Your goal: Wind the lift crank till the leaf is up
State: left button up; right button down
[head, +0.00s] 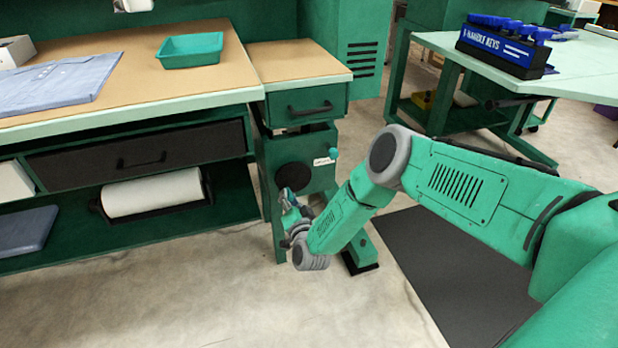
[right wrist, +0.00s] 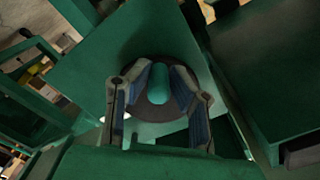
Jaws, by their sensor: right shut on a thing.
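The crank shows in the head view as a dark round disc (head: 293,177) on the green housing under the small right-hand bench section. In the right wrist view its teal handle (right wrist: 158,84) points toward the camera, with the dark disc behind it. My right gripper (right wrist: 158,90) has its two fingers around this handle, one on each side, and is shut on it. In the head view the right gripper (head: 291,205) is at the lower edge of the disc, partly hidden by my wrist. The leaf (head: 298,64) is a tan-topped section beside the main bench; its exact height against the bench is hard to tell. My left gripper is out of view.
A small teal knob (head: 334,153) and a white label sit right of the disc. The main bench (head: 130,70) holds a teal tray (head: 190,50) and folded blue cloth (head: 60,82). A white roll (head: 152,193) hangs below. A dark mat (head: 455,275) lies under my right arm.

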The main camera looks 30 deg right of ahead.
aim_at(288, 168)
jog(key=r+p, duration=0.1)
jog(key=a+r+p, duration=0.1)
jog(key=r, duration=0.1)
jog(key=r+p, duration=0.1)
jog(key=r, duration=0.1)
jog(key=shift+w+a+r, duration=0.1)
jog(key=shift+w+a, duration=0.1)
jog(key=shift+w, duration=0.2)
jog(key=d+r+p, duration=0.2)
jog(key=r+p, duration=0.1)
jog(key=shift+s+d+r, duration=0.15)
jog(key=shift+d, duration=0.1)
jog(key=shift+s+d, duration=0.1)
jog(key=c, duration=1.4)
grip_release()
jog(key=shift+c, duration=0.2)
jog(key=shift+s+f, duration=0.1)
jog(key=shift+f, duration=0.15)
